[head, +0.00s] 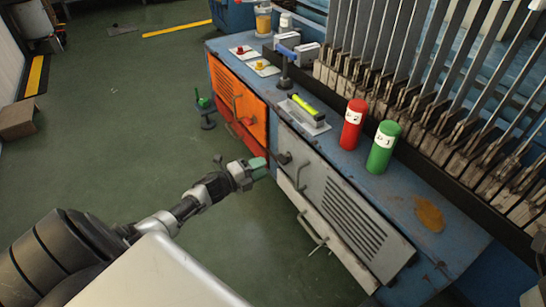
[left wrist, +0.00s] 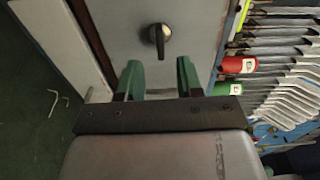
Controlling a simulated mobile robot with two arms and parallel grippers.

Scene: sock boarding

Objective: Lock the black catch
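The black catch (head: 284,158) is a small dark knob on the upper left part of the grey vented door (head: 335,190). In the left wrist view the catch (left wrist: 159,40) stands out from the grey panel, straight ahead of the fingers, its bar roughly upright in the picture. My left gripper (head: 258,168) is just left of the catch in the head view. In the left wrist view its green fingertips (left wrist: 158,78) are apart with nothing between them, a gap short of the catch. My right gripper is not in view.
Handles stick out from the grey door (head: 301,177) and the pale drawer below (head: 314,236). An orange door (head: 237,92) is to the left. On the blue top stand red (head: 353,124) and green (head: 383,147) cylinders.

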